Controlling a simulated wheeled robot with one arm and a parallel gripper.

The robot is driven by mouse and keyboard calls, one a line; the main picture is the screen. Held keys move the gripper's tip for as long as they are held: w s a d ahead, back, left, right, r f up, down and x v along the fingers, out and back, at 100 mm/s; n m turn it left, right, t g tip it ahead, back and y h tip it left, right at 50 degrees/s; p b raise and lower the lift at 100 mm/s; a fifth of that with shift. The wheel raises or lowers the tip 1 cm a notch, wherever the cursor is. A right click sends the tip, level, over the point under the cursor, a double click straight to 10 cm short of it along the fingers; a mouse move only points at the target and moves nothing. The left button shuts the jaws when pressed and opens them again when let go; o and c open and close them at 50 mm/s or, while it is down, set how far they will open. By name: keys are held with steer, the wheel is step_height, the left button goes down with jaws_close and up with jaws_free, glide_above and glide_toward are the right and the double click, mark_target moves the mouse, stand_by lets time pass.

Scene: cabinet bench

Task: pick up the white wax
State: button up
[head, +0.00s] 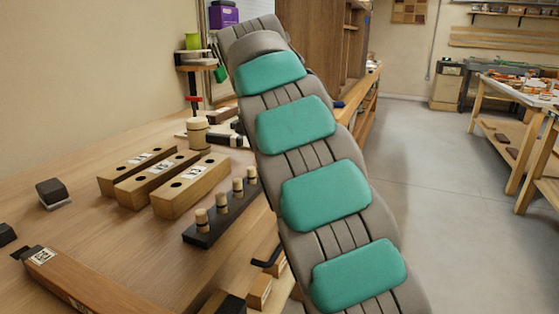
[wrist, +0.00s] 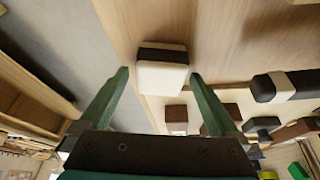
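In the wrist view, a white block with a dark brown band along its far side (wrist: 163,76) lies on the wooden bench, near its edge. It looks like the white wax, though I cannot be certain. My gripper (wrist: 160,77) is open, with its two green fingers apart. The block appears between and slightly beyond the fingertips, with no clear contact. In the head view my arm hides the gripper, and I cannot make out this block there.
Other dark-and-white pieces (wrist: 285,86) lie to the right in the wrist view. The bench (head: 110,245) holds wooden blocks with holes (head: 190,187), a black peg holder (head: 222,217) and a dark block with a pale base (head: 53,193). Open floor (head: 430,170) is on the right.

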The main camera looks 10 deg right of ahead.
steer(key=c, duration=1.5)
steer(key=shift+o, duration=0.2)
steer(key=shift+r, duration=0.1)
